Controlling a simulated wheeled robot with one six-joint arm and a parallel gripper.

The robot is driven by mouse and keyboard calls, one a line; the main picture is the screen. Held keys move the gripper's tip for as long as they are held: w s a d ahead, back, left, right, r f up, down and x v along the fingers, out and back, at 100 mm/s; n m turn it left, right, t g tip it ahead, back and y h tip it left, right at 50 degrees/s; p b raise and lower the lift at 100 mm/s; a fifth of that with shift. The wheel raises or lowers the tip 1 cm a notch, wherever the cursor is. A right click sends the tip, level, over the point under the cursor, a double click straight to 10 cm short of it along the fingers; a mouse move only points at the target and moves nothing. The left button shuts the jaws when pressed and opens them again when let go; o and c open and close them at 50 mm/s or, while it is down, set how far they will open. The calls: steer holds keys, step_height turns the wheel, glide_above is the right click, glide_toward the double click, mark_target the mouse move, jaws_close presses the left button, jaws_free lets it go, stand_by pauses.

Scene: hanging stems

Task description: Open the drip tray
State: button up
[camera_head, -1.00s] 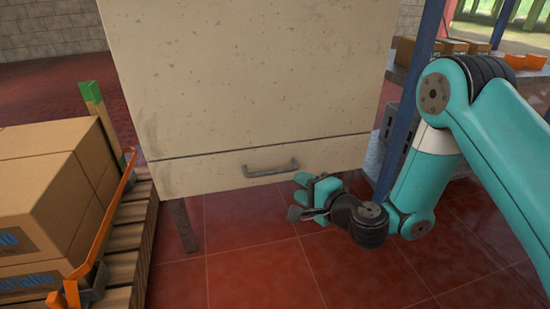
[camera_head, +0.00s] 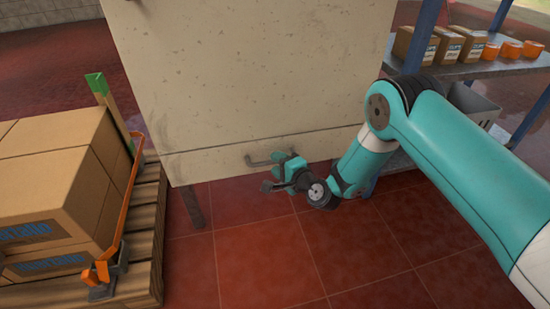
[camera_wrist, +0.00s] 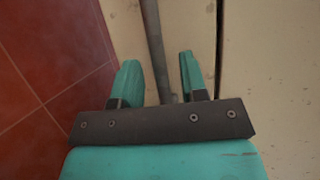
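The drip tray (camera_head: 220,164) is the low cream panel at the bottom of the cream cabinet, below a dark horizontal seam, and it sits flush with the cabinet front. Its grey bar handle (camera_head: 258,163) is partly hidden behind my gripper (camera_head: 277,177). In the wrist view the handle (camera_wrist: 153,40) runs down between the two teal fingers of my gripper (camera_wrist: 158,75). The fingers stand apart on either side of the bar, with a visible gap on each side.
Cardboard boxes (camera_head: 60,190) stand on a wooden pallet (camera_head: 148,230) with an orange frame at the left. A shelf (camera_head: 465,70) with small boxes and orange cups stands at the right. The red tile floor (camera_head: 260,260) in front is clear.

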steer(key=shift+x, duration=0.9)
jaws_close()
steer(key=shift+s, duration=0.15)
